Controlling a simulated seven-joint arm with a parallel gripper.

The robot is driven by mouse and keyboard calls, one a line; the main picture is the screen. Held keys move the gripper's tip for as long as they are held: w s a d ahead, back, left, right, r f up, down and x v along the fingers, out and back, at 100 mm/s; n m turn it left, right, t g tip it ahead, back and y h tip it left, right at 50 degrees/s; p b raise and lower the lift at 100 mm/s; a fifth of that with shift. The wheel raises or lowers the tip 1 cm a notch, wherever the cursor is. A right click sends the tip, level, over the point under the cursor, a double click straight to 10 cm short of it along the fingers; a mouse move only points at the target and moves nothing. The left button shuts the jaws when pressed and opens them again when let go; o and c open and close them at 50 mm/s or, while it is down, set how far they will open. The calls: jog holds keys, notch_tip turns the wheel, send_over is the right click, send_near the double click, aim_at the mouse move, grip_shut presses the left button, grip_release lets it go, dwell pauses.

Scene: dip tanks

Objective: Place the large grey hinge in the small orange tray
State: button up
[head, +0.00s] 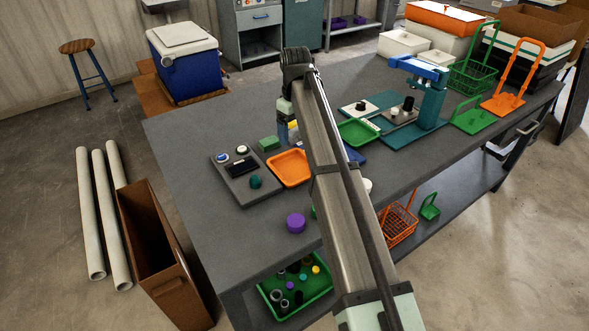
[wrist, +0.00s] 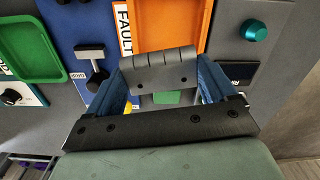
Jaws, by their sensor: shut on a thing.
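The large grey hinge (wrist: 160,72) is held between the two blue fingers of my gripper (wrist: 163,84) in the wrist view. Its knuckles and screw holes face the camera, and part of it is hidden by the gripper body. The small orange tray (wrist: 172,24) lies just beyond the hinge, which overlaps its near end in this view; the tray looks empty where visible. In the head view the orange tray (head: 288,168) is on the grey bench, beside my arm. My arm hides the hinge and most of the gripper there.
A panel with knobs (head: 238,188) lies left of the tray, and a green block (head: 269,144) behind it. A green tray (head: 360,132) lies right, past a blue board (wrist: 68,20) bearing a T-shaped metal piece (wrist: 92,66). A purple cylinder (head: 296,222) stands nearer the front.

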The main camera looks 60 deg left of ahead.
aim_at(294, 170)
jog(key=shift+s+d+n, duration=0.3)
jog(key=shift+s+n, duration=0.3)
jog(key=shift+s, duration=0.05)
jog(key=shift+s+d+f+n, duration=0.15)
jog(key=shift+d+n, duration=0.1)
jog(key=shift+n, duration=0.55)
jog(key=n, duration=0.4)
jog(key=shift+d, duration=0.1)
jog(key=shift+f, duration=5)
jog(key=shift+f, duration=0.1)
jog(key=o, duration=1.4)
jog(key=shift+c, duration=0.2)
notch_tip(294, 170, up, 12)
jog(key=shift+r, duration=0.1)
